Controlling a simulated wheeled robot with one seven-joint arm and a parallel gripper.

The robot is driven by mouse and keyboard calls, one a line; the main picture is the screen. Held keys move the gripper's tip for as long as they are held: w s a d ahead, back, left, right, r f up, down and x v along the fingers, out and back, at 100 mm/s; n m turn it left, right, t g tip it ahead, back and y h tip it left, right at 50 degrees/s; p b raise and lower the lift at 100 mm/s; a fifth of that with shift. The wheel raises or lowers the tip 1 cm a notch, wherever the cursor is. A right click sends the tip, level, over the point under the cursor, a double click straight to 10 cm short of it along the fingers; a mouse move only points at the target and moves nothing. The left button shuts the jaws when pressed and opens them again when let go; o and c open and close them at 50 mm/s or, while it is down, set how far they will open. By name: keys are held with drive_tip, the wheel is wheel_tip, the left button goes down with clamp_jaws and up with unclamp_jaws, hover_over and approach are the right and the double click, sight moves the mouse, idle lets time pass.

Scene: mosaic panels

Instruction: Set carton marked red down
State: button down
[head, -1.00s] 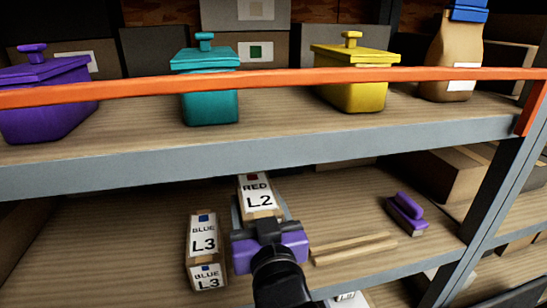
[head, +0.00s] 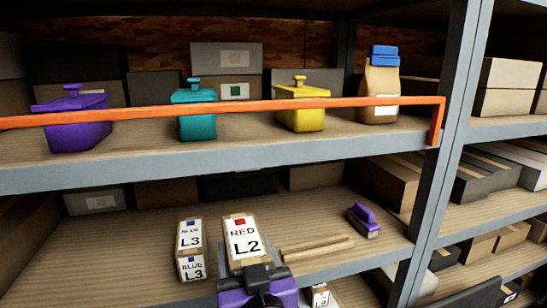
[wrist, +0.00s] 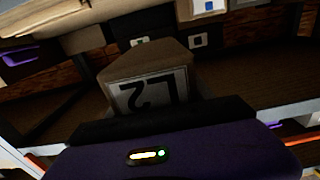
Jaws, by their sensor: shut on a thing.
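The carton marked red (head: 244,243), a box with a white label reading RED L2, is in my gripper (head: 257,272) in the head view. My purple and black gripper is shut on its near end. The carton overlaps the lower shelf (head: 120,262) in the picture, right of the blue cartons; I cannot tell whether it touches the shelf. In the wrist view the carton (wrist: 150,88) shows its label upside down, beyond the dark jaws (wrist: 160,120). Its underside is hidden.
A carton marked BLUE L3 (head: 190,240) stands left of the held one. Flat wooden strips (head: 315,247) and a purple-handled brush (head: 364,220) lie to the right. The upper shelf edge (head: 220,160) with its orange rail (head: 230,108) runs above. A labelled carton (head: 320,296) shows lower down.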

drive_tip(key=s+d+f+m+h, duration=0.1)
drive_tip(key=s+d+f, duration=0.3)
drive_tip(key=d+f, duration=0.4)
drive_tip(key=s+d+f+m+h, duration=0.1)
drive_tip(key=s+d+f, duration=0.4)
drive_tip(key=f, duration=1.2)
drive_tip(key=s+d+f+m+h, duration=0.1)
drive_tip(key=s+d+f+h, duration=0.2)
drive_tip(key=d+f, duration=0.9)
drive_tip(key=shift+s+f+t, duration=0.25)
drive_tip(key=shift+s+t, duration=0.15)
drive_tip(key=shift+s, duration=0.4)
